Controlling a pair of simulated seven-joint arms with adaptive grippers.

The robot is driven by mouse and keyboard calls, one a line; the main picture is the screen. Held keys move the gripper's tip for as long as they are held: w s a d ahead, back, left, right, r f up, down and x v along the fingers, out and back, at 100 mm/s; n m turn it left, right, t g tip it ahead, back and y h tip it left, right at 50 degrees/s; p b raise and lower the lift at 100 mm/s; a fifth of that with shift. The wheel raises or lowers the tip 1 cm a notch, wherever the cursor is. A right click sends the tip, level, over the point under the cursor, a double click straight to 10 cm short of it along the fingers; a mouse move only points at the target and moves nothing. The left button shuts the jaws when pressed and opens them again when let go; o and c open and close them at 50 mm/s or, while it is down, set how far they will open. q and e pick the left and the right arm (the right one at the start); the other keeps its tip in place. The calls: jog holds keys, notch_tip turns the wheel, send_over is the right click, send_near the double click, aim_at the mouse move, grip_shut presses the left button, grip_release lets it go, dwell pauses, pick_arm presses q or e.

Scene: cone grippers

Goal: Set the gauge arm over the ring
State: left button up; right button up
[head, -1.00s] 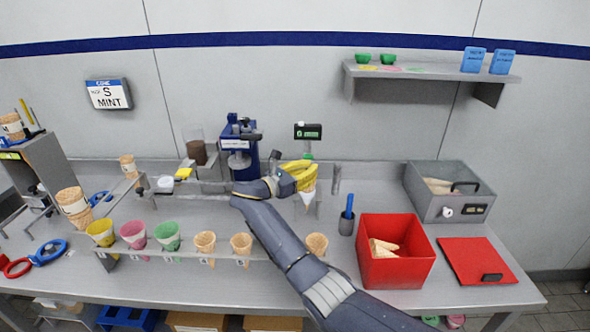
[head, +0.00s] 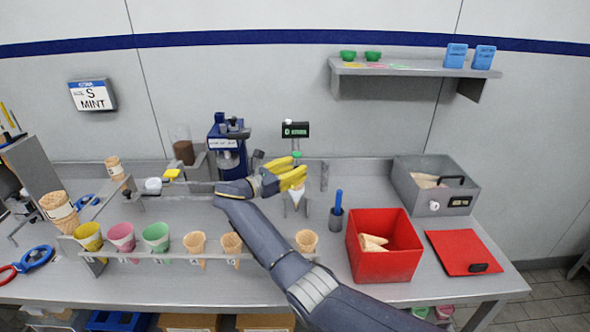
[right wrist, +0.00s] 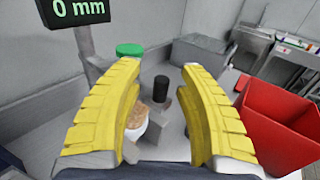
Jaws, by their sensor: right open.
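The gauge has a black display (head: 295,129) on a post, with a green cap (head: 297,154) below it. The right wrist view shows the display (right wrist: 78,11) reading 0 mm, the green cap (right wrist: 130,49) and a black knob (right wrist: 160,89) on a grey post. A white-wrapped cone (head: 295,199) hangs point down beneath my right gripper (head: 295,176); its top also shows in the right wrist view (right wrist: 136,125). My right gripper is open, its yellow fingers either side of the black knob in the picture, holding nothing. I cannot make out the gauge arm or the ring clearly. My left gripper is out of view.
A red bin (head: 383,262) with cones stands right of my arm, beside a blue-handled tool in a cup (head: 336,220). A rack (head: 180,254) of several cones runs along the front. A blue machine (head: 228,150) stands behind. A grey box (head: 432,202) is at right.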

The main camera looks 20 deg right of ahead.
jog(key=shift+a, duration=0.1)
jog(key=v, duration=0.7)
jog(key=shift+s+a, duration=0.1)
dwell(0.4)
